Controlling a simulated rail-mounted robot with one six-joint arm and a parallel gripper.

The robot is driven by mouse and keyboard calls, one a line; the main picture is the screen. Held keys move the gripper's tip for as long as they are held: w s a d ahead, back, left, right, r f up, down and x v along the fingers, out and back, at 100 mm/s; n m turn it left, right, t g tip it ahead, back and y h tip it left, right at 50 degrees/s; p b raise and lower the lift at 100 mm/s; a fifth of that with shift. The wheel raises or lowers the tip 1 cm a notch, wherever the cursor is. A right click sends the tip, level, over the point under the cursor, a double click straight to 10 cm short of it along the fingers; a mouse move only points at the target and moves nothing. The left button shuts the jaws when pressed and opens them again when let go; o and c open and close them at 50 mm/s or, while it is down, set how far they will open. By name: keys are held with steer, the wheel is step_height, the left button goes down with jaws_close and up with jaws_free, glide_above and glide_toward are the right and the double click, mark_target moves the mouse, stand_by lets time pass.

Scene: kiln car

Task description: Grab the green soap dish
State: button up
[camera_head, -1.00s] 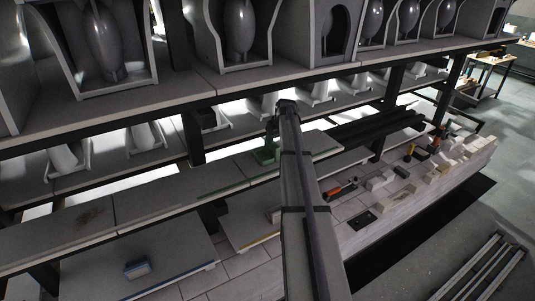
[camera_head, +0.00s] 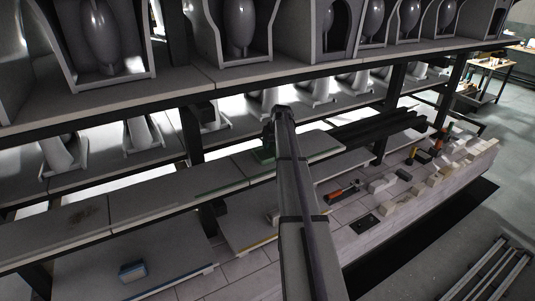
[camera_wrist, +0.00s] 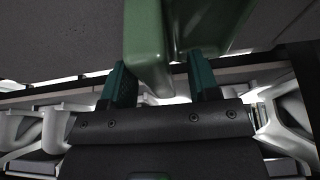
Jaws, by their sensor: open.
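The green soap dish (camera_wrist: 147,45) fills the top middle of the wrist view, very close to the camera. Its near edge reaches down between my gripper's (camera_wrist: 160,80) two teal-padded fingers, which are open, one on each side. I cannot tell whether either finger touches it. My fingers do not show clearly there.
A shelf board with a green edge (camera_head: 222,190) runs beside the dish. Grey moulded pieces (camera_head: 143,131) stand behind it. An upper shelf (camera_head: 290,72) lies overhead. A blue-and-white block (camera_head: 132,271) lies on the lower left board. Pale blocks (camera_head: 382,184) and tools lie at right.

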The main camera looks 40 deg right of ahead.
steer(key=shift+c, duration=0.2)
jaws_close()
stand_by(0.5)
